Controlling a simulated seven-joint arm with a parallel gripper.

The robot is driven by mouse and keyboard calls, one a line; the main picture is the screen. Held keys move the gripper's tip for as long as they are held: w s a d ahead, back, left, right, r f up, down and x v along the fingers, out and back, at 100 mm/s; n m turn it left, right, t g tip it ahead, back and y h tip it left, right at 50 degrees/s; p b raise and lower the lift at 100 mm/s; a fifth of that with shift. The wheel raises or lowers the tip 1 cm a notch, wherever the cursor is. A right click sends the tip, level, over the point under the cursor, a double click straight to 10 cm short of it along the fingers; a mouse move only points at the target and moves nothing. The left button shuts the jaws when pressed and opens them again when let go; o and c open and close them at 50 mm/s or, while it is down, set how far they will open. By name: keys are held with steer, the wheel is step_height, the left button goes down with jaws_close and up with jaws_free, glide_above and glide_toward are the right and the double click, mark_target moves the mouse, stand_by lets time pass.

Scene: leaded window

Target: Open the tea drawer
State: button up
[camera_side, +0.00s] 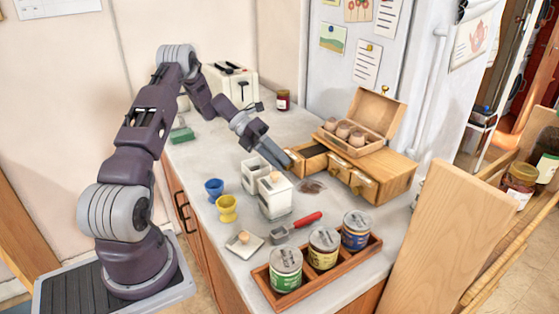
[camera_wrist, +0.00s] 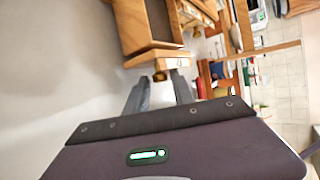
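The wooden drawer unit (camera_side: 385,172) stands on the worktop. Its left-hand drawer (camera_side: 308,151) is pulled out, and its dark inside shows; the same drawer (camera_wrist: 152,36) shows in the wrist view. My gripper (camera_side: 283,166) is low over the worktop at the drawer's front. In the wrist view my gripper (camera_wrist: 160,84) has its two fingers apart, pointing at the drawer front. A small brass-coloured knob (camera_wrist: 160,75) lies between or just beyond the fingertips, and I see no clear contact. Two other drawer fronts, with brass pulls, look closed.
An open wooden box with several eggs (camera_side: 343,131) sits on the unit. White canisters (camera_side: 274,194), egg cups (camera_side: 227,208), a red-handled scoop (camera_side: 297,227) and a tray of tins (camera_side: 317,270) stand nearer.

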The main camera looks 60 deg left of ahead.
steer(key=v, duration=0.7)
steer(key=s+d+r+m+g+y, duration=0.2)
steer(key=s+d+r+m+y, duration=0.1)
steer(key=d+r+m, duration=0.55)
steer(key=s+d+r+m+g+y, duration=0.2)
steer(key=d+r+m, duration=0.4)
steer(key=d+m, duration=0.45)
steer(key=s+d+m+t+y, duration=0.2)
steer(key=s+d+m, duration=0.3)
steer(key=s+m, duration=0.4)
steer(key=s+d+r+m+t+y, duration=0.1)
steer(key=s+d+m+t+y, duration=0.1)
steer(key=s+d+m, duration=0.3)
steer(key=s+m+y, duration=0.1)
steer(key=s+m, duration=0.3)
steer(key=m, duration=0.1)
steer(key=shift+s+d, duration=0.2)
steer(key=shift+d, duration=0.15)
